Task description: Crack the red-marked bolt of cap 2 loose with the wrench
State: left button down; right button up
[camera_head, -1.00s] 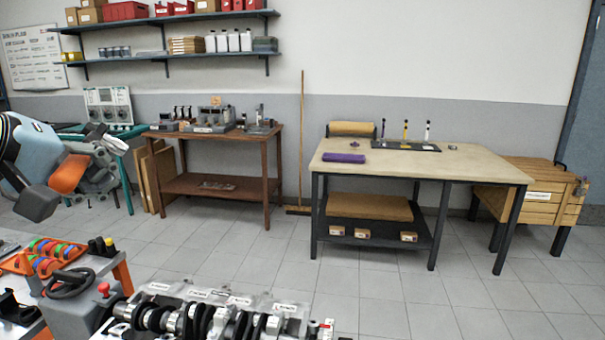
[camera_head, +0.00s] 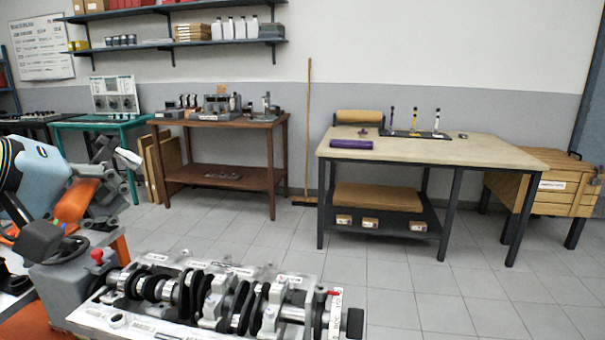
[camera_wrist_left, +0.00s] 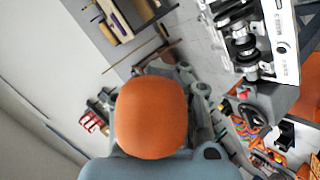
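The engine block (camera_head: 130,322) lies at the bottom of the head view, with a dark crankshaft (camera_head: 240,305) and pale labelled caps (camera_head: 212,300) across it. A small red mark (camera_head: 333,293) shows at its right end; I cannot tell whether it is a bolt. The block (camera_wrist_left: 283,40) also shows at the upper right of the left wrist view. My left gripper (camera_head: 118,162) is left of and above the block, touching nothing I can see. Its fingers are partly hidden in the wrist view, so its opening is unclear. I cannot make out a wrench. My right gripper is out of view.
A grey device with a red knob (camera_head: 97,255) stands left of the block. A brown workbench (camera_head: 222,122) and a beige-topped table (camera_head: 440,150) stand behind, with a wooden crate (camera_head: 545,190) at right.

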pick_arm(q)
jog(key=s+d+f+b, duration=0.1)
jog(key=s+f+b, duration=0.1)
jog(key=f+b, duration=0.3)
jog(key=s+d+f+m+b, duration=0.1)
jog(key=s+d+f+b, duration=0.1)
jog(key=f+b, duration=0.3)
jog(key=shift+f+h, duration=0.4)
jog(key=shift+f, duration=0.25)
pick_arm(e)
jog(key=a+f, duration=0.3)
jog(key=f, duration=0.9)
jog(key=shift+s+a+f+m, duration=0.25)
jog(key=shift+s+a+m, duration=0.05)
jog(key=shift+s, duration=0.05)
pick_arm(q)
jog(key=shift+g, duration=0.3)
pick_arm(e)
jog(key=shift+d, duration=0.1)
